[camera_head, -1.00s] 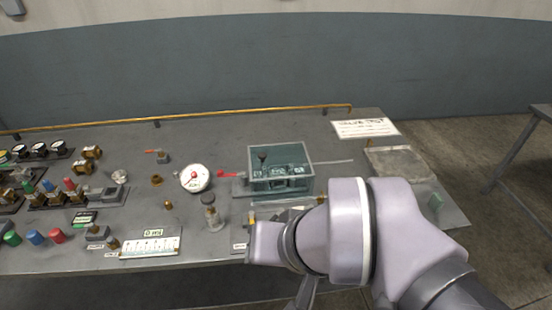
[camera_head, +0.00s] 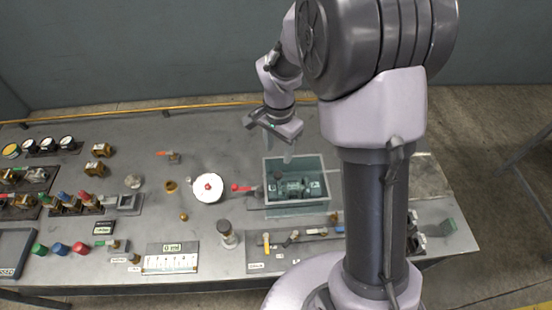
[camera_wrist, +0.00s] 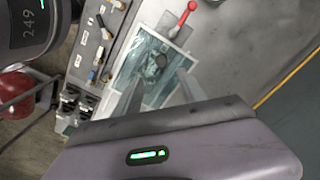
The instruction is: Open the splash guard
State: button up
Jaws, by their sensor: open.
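The splash guard (camera_head: 297,206) is a clear, green-tinted box on the grey bench, over a green valve or pump body (camera_head: 294,188). It appears closed under a clear top, though the clear pane is hard to make out. A dark round knob (camera_head: 277,178) shows at its left side. My gripper (camera_head: 278,156) is open and empty, pointing down just above and behind the guard's far edge. In the wrist view the guard (camera_wrist: 150,62) lies beyond my two spread fingers (camera_wrist: 160,92), apart from them as far as I can tell.
A red-handled valve (camera_head: 243,188) adjoins the guard's left side. A brass rail (camera_head: 170,115) runs along the back edge.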

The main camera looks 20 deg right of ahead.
aim_at(278, 174)
notch_tip(278, 174, down, 12)
jog(key=shift+w+r+b, duration=0.15)
jog(key=shift+r+b, duration=0.05)
jog(key=shift+b, duration=0.65)
grip_shut()
dwell(0.7)
